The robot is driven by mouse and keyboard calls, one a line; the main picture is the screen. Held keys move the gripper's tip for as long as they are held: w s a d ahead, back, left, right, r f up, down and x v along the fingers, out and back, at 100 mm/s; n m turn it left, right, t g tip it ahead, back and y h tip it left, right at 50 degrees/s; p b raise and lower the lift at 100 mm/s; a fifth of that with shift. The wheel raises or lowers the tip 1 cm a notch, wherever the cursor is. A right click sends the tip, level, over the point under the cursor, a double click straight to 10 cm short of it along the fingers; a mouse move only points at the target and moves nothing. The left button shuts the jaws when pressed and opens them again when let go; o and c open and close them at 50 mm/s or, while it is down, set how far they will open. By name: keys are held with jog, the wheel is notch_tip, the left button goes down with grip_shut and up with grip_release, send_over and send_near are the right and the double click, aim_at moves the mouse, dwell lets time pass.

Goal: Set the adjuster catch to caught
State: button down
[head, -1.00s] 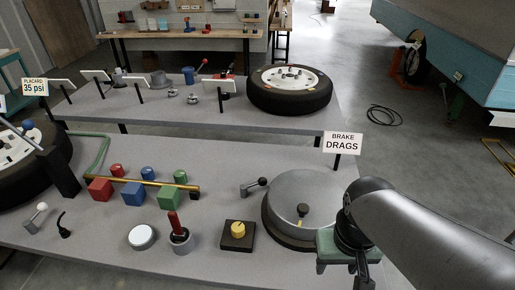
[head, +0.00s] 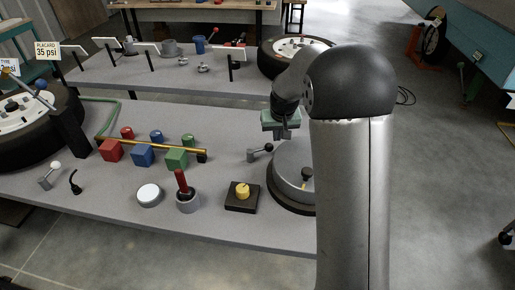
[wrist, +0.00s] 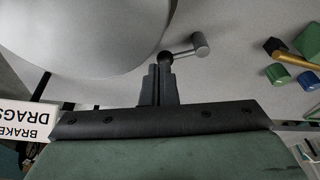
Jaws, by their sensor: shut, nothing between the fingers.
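A small lever (head: 261,152) with a grey pivot and a black ball knob stands on the bench beside the brake drum (head: 290,165). It looks like the adjuster catch, though no label on it can be read. Its arm slants up to the right towards the drum. My gripper (head: 281,135) is above and just to the right of the lever, with fingers shut and empty. In the wrist view, my fingertips (wrist: 160,85) point at the black ball (wrist: 163,57), which lies just beyond them. The lever's grey pivot (wrist: 200,44) is to its right. Contact cannot be judged.
Left of the lever are coloured blocks (head: 143,155) at a brass bar, a yellow knob on a dark base (head: 242,197), a red-handled stick (head: 182,182) and a white button (head: 149,194). The brake drags sign (wrist: 25,122) is near my gripper. My arm hides the drum's right side.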

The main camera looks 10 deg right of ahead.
aim_at(270, 148)
jog(key=shift+w+a+f, duration=0.2)
jog(key=shift+w+f, duration=0.15)
jog(key=shift+w, duration=0.25)
jog(key=shift+w+a+f, duration=0.2)
jog(key=shift+w+f, duration=0.15)
jog(key=shift+w, duration=0.2)
jog(key=p+x, duration=0.2)
jog(key=x, duration=0.8)
jog(key=shift+w+n+b, duration=0.2)
jog(key=shift+n+b, duration=0.15)
jog(key=shift+n, duration=0.05)
